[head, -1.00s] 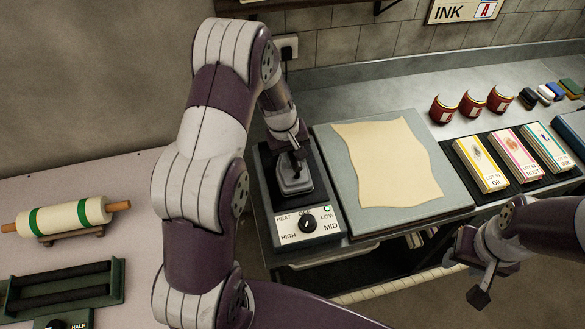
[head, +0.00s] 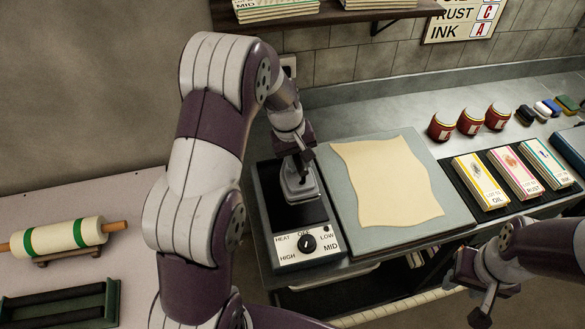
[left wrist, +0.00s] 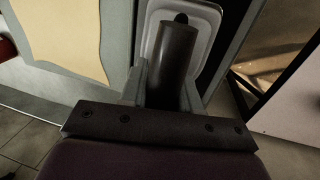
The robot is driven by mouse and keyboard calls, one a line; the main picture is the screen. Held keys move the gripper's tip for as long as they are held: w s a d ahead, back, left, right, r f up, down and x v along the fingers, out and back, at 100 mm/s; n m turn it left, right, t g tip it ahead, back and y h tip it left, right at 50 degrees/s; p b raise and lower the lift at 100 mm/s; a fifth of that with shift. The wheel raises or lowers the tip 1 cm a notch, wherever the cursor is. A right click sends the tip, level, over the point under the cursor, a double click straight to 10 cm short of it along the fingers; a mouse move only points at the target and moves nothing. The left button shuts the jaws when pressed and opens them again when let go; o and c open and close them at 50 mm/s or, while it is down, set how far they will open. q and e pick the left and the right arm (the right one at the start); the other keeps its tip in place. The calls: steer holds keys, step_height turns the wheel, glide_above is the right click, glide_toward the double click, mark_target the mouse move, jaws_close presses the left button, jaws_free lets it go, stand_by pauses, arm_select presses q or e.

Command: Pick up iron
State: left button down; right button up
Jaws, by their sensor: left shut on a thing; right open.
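The iron (head: 301,184) is a small grey iron with a dark handle. It is over the black heating base (head: 312,213) with the HEAT dial; I cannot tell whether it touches it. My left gripper (head: 296,163) is above it and shut on its handle. In the left wrist view the dark iron handle (left wrist: 174,62) stands between the fingers (left wrist: 165,88), over the iron's pale body. My right gripper (head: 471,291) is open and empty at the lower right, off the table's front edge.
A cream cloth (head: 386,182) lies on the grey pressing board (head: 452,212) right of the base. Beyond are red jars (head: 470,122) and labelled boxes (head: 480,181). A roller (head: 66,237) on a stand is on the left table.

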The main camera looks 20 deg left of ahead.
arm_select(q)
steer(key=w+d+r+b, duration=0.1)
steer(key=w+d+r, duration=0.5)
steer(key=d, duration=0.2)
steer(key=shift+r+b, duration=0.15)
steer(key=shift+b, duration=0.2)
steer(key=shift+w, duration=0.1)
steer(key=c, duration=1.7)
jaws_free()
steer(key=shift+c, duration=0.2)
